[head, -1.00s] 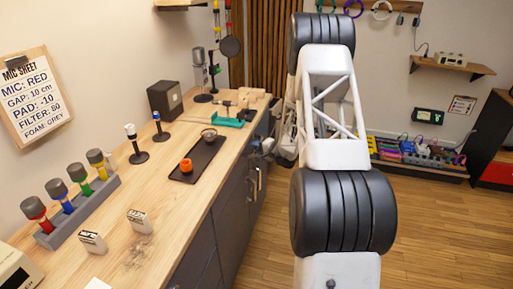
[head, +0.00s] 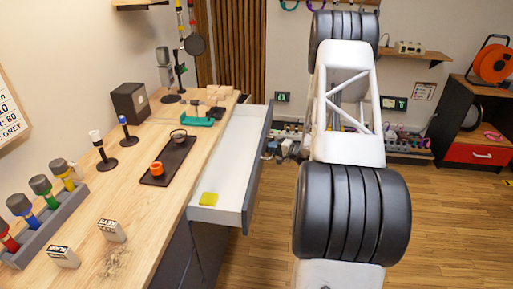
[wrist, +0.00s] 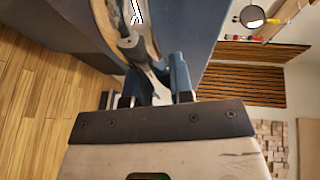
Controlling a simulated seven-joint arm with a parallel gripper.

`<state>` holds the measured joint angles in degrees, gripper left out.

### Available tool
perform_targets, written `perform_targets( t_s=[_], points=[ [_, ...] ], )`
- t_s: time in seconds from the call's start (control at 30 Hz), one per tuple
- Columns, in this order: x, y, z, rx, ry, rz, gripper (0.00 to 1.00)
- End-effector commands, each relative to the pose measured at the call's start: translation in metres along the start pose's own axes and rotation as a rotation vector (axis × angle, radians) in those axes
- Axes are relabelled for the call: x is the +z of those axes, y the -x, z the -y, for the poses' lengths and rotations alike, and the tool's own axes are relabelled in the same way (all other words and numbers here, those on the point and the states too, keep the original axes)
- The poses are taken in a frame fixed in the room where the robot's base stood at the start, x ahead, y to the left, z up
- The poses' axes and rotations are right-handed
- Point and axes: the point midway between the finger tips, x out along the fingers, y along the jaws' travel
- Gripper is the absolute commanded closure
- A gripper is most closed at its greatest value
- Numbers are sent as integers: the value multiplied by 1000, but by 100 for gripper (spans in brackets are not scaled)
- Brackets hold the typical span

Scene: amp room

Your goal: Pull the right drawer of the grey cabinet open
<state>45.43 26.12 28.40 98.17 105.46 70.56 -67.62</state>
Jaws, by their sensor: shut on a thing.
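The grey cabinet (head: 208,250) stands under the wooden worktop. Its right drawer (head: 235,150) is pulled well out in the head view, showing a white interior and a grey front panel. A small yellow item (head: 208,199) lies inside at the near end. In the wrist view, my gripper (wrist: 160,88) is shut on the drawer's metal handle (wrist: 140,38), close to the grey-blue drawer front (wrist: 196,28). In the head view my arm hides much of the area around the gripper, and the handle is not clear there.
The worktop (head: 130,215) carries a dark tray (head: 157,178) with an orange cup, microphones, a black box (head: 130,103) and a rack of coloured microphones (head: 45,222). Wooden floor (head: 450,225) is free to the right. A shelf unit (head: 480,128) stands at the far right.

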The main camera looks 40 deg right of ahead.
Motion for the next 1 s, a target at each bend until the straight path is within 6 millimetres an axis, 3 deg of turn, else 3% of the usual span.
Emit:
perform_targets(
  t_s=[0.2,0.4,0.6,0.97,1.0],
  points=[
    [-20,50,-12,1,-1,-3,100],
    [-32,77,-17,0,0,-1,100],
    [-37,89,-20,0,0,0,100],
    [-37,90,-20,0,0,0,100],
    [-37,90,-20,0,0,0,74]
  ],
)
